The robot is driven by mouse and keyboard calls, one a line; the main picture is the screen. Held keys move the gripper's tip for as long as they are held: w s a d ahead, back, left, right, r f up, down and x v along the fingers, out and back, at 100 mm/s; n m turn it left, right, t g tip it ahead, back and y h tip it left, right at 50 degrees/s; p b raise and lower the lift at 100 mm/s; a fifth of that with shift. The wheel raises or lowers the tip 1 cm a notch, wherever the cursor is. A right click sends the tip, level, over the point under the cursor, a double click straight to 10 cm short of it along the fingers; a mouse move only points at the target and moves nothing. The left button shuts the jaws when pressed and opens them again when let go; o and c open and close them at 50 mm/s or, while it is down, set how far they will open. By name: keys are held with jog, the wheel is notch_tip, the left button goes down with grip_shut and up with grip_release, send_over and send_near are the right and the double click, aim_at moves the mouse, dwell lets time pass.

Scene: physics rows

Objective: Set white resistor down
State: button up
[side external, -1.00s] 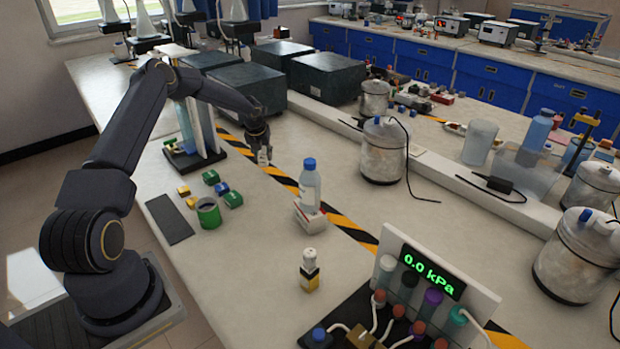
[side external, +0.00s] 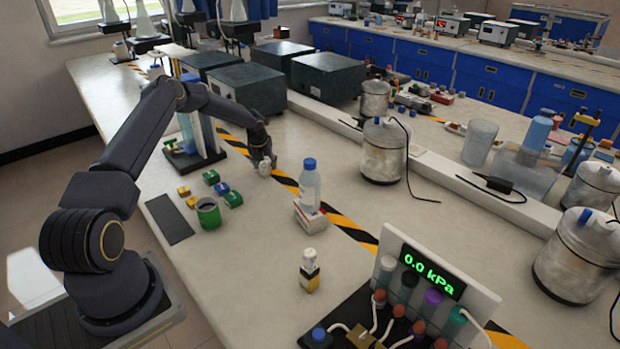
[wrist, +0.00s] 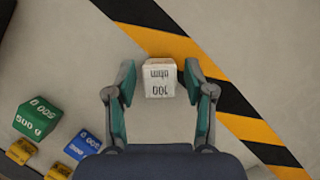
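The white resistor (wrist: 159,80) is a small white block with "100 ohm" printed on it. In the wrist view it lies between the two fingers of my gripper (wrist: 160,88), with a visible gap on each side. My gripper is open around it and no finger appears to touch it. In the side view the white resistor (side external: 264,169) appears to rest on the bench, by the yellow-and-black striped tape. My gripper (side external: 263,160) is right over it and partly hides it.
Green (wrist: 38,117), blue (wrist: 83,144) and yellow (wrist: 20,151) blocks lie to the left in the wrist view. A bottle (side external: 310,187) on a small stand is to the right in the side view.

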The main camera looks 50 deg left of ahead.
jog(key=v, duration=1.3)
jog(key=s+d+r+n+y, duration=0.1)
jog(key=s+d+r+n, duration=0.35)
jog(key=d+r, duration=0.4)
jog(key=s+d+r+n, duration=0.3)
jog(key=d+r+n, duration=0.3)
jog(key=d+r, duration=0.25)
jog(key=s+d+r+n+t+h, duration=0.1)
jog(key=s+d+n+h, duration=0.1)
jog(key=s+d+n, duration=0.6)
jog(key=s+d+r+n+t+h, duration=0.1)
jog(key=s+d+r+n+h, duration=0.1)
jog(key=s+d+n, duration=0.6)
jog(key=s, duration=0.4)
jog(key=shift+s, duration=0.25)
jog(key=shift+n, duration=0.25)
